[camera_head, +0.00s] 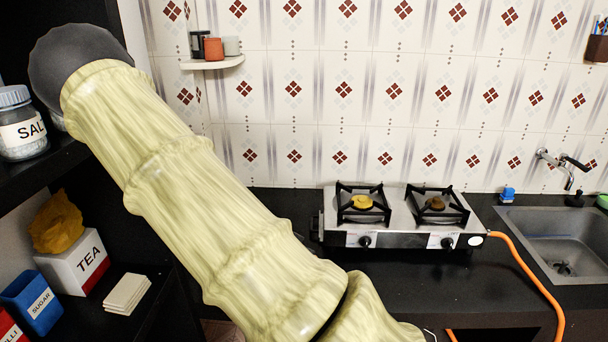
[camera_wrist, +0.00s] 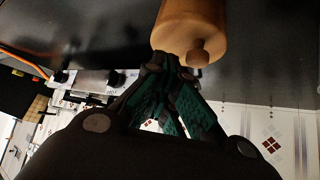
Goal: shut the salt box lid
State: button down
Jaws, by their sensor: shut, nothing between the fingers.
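A light wooden cylinder with a small round wooden knob (camera_wrist: 187,25) hangs into the top of the wrist view. It may be the salt box, but no label shows, and I cannot tell whether a lid on it is open. My gripper (camera_wrist: 172,72) is shut and empty, with dark fingers and green pads. Its tips are close below the wooden cylinder in the picture; I cannot tell whether they touch. In the head view my arm crosses the left half, and my gripper is not visible. A clear jar with a blue-grey lid and a partly covered "SAL" label (camera_head: 22,136) stands on the left shelf.
Below the jar are a white TEA box (camera_head: 68,262), a blue SUGAR box (camera_head: 32,302) and pale tiles (camera_head: 127,293). A two-burner stove (camera_head: 402,217) sits on the black counter, with an orange hose (camera_head: 540,285) and a sink (camera_head: 560,235) to the right. Counter front is clear.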

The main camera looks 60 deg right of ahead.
jog(key=shift+s+a, duration=0.15)
jog(key=shift+s, duration=0.1)
jog(key=shift+r, duration=0.1)
jog(key=v, duration=0.7)
jog(key=shift+a+r, duration=0.1)
dwell(0.4)
